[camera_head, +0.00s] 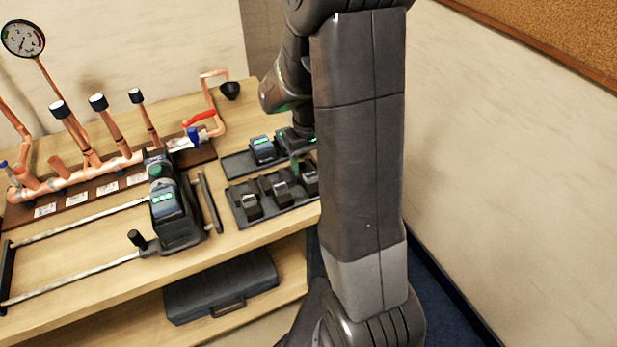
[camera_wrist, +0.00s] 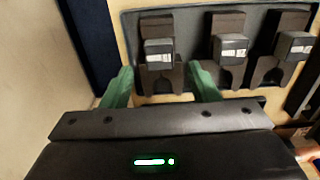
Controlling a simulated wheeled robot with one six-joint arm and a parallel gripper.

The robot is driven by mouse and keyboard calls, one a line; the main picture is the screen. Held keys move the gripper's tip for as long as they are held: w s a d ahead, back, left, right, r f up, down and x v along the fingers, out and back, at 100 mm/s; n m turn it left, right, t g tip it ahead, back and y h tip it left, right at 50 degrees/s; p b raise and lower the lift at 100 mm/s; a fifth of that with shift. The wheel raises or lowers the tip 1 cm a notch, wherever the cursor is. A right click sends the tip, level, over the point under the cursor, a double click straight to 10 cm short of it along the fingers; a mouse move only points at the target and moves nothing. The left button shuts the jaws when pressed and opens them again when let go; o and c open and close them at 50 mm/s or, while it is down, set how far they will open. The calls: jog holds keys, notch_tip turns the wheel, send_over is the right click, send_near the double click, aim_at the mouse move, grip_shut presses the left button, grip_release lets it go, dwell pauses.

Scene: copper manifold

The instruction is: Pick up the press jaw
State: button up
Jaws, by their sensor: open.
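Several dark press jaws with small labelled blocks sit in a row in a dark tray (camera_head: 262,226). In the head view they are a left jaw (camera_head: 246,203), a middle jaw (camera_head: 279,190) and a right jaw (camera_head: 310,174). My gripper (camera_head: 297,160) is over the right end of the tray, partly hidden by my arm. In the wrist view, my gripper's green fingers (camera_wrist: 162,84) are open, one on each side of the lower part of the leftmost jaw (camera_wrist: 158,62). I cannot tell whether they touch it. The label text is too small to read.
A smaller tray (camera_head: 236,163) with a green-lit battery (camera_head: 262,149) lies behind. To the left are a press tool (camera_head: 172,210) on rails and a copper manifold (camera_head: 85,175) with a gauge. A dark case (camera_head: 220,287) lies on the lower shelf. A wall stands at right.

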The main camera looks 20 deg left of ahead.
jog(key=shift+f, duration=1.25)
jog(key=shift+c, duration=0.4)
jog(key=c, duration=1)
jog(key=shift+r, duration=0.1)
